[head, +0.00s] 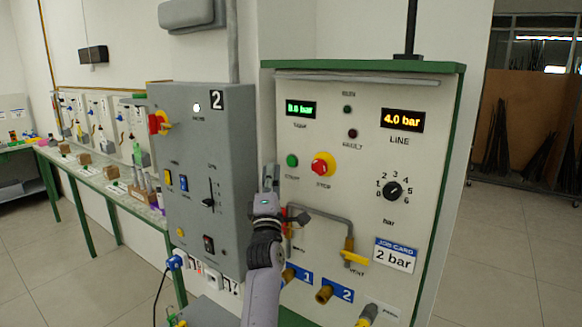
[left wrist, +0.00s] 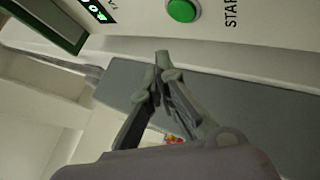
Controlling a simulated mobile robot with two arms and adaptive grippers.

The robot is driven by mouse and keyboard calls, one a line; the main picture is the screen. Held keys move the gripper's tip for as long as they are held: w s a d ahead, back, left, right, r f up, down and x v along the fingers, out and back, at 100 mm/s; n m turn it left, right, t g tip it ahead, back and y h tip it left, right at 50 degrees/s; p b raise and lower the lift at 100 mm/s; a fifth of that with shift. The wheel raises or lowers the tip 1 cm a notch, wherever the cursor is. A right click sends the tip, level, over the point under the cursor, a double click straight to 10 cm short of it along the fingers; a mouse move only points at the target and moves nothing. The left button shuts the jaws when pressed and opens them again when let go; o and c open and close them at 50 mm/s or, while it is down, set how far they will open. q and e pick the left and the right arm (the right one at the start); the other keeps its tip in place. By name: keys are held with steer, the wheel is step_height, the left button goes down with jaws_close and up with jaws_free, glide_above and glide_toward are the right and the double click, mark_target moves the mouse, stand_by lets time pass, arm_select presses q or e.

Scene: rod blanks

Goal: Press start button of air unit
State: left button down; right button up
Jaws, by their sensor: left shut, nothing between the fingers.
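The air unit (head: 330,143) is a white panel with a green frame. Its green start button (head: 292,160) sits left of the red and yellow stop button (head: 322,165). In the left wrist view the start button (left wrist: 182,10) shows at the top, beside the "START" lettering. My left gripper (head: 269,172) is shut and empty, with its fingertips pointing up, just left of and below the start button. In the left wrist view the shut fingertips (left wrist: 162,56) are below the button, with a visible gap between. My right gripper is not in view.
A grey control box (head: 205,230) marked 2 stands directly left of the panel. A pipe with a yellow valve handle (head: 354,258) and a selector knob (head: 393,190) lie to the right. A long bench (head: 95,183) runs back at the left. The floor at the right is open.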

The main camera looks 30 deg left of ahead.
mark_target(291, 162)
arm_select(q)
steer(key=w+b, duration=0.1)
steer(key=w, duration=0.2)
steer(key=shift+w+d, duration=0.15)
steer(key=shift+w, duration=0.2)
stand_by(0.4)
steer(key=shift+w, duration=0.1)
stand_by(0.8)
steer(key=shift+w+b, duration=0.3)
steer(key=shift+b, duration=0.1)
steer(key=shift+w, duration=0.35)
stand_by(0.5)
steer(key=shift+s, duration=0.8)
